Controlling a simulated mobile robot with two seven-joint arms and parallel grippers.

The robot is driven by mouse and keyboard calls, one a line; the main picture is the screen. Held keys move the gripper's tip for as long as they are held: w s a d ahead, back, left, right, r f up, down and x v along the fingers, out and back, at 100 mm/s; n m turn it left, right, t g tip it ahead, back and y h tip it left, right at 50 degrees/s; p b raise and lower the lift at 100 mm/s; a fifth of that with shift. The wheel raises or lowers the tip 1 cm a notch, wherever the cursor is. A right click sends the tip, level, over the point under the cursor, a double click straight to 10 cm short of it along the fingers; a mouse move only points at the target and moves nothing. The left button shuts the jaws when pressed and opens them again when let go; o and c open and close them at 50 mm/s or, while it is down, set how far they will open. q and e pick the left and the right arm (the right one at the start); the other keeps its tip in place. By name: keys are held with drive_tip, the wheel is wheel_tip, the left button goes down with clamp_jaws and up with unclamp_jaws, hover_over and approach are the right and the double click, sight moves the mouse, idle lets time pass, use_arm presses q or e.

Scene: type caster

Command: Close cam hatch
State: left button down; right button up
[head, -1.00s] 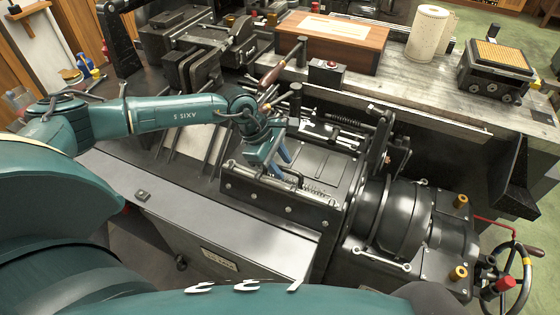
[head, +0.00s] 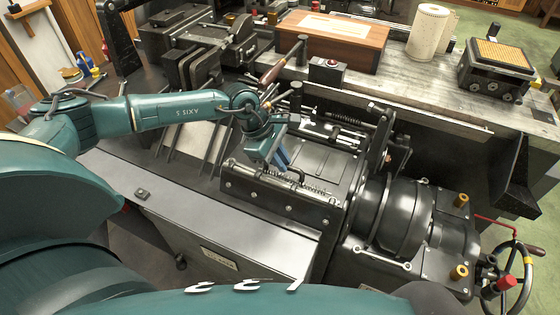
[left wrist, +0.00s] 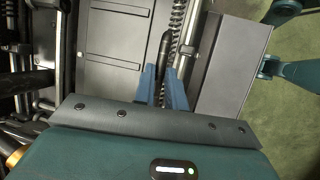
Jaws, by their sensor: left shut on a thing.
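The cam hatch seems to be the flat dark panel (head: 312,158) on top of the machine, lying level with the frame around it; it also shows in the left wrist view (left wrist: 112,45). I cannot tell whether it is fully closed. A dark rounded handle (left wrist: 165,48) stands by the panel's edge, beside a spring and a rod. My left gripper (head: 281,160) is over the near edge of the panel. Its blue fingers (left wrist: 162,88) are shut on this handle in the left wrist view. The fingers hide the handle's lower part. My right gripper is not in view.
A grey bench-like cover (head: 215,225) runs in front of the panel. A round dark drum housing (head: 405,215) stands to the right, with a handwheel (head: 522,275) beyond. A wooden box (head: 332,40) and paper roll (head: 428,32) stand on the back bench.

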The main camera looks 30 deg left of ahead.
use_arm(q)
drive_tip(key=w+b, duration=0.2)
drive_tip(key=w, duration=0.1)
drive_tip(key=shift+w+a+f, duration=0.1)
drive_tip(key=shift+w+a, duration=0.05)
drive_tip(key=shift+w, duration=0.1)
drive_tip(key=shift+r, duration=0.25)
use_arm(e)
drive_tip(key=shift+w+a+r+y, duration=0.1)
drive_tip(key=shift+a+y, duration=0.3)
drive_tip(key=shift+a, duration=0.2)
use_arm(q)
drive_tip(key=c, duration=1.5)
unclamp_jaws()
drive_tip(key=shift+f, duration=0.1)
drive_tip(key=shift+o, duration=0.2)
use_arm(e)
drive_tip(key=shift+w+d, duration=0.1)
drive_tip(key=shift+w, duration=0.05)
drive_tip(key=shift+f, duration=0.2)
use_arm(q)
drive_tip(key=shift+a+r, duration=0.15)
drive_tip(key=shift+r, duration=0.15)
drive_tip(key=b+v, duration=0.1)
drive_tip(key=v, duration=1.1)
drive_tip(key=shift+r, duration=0.25)
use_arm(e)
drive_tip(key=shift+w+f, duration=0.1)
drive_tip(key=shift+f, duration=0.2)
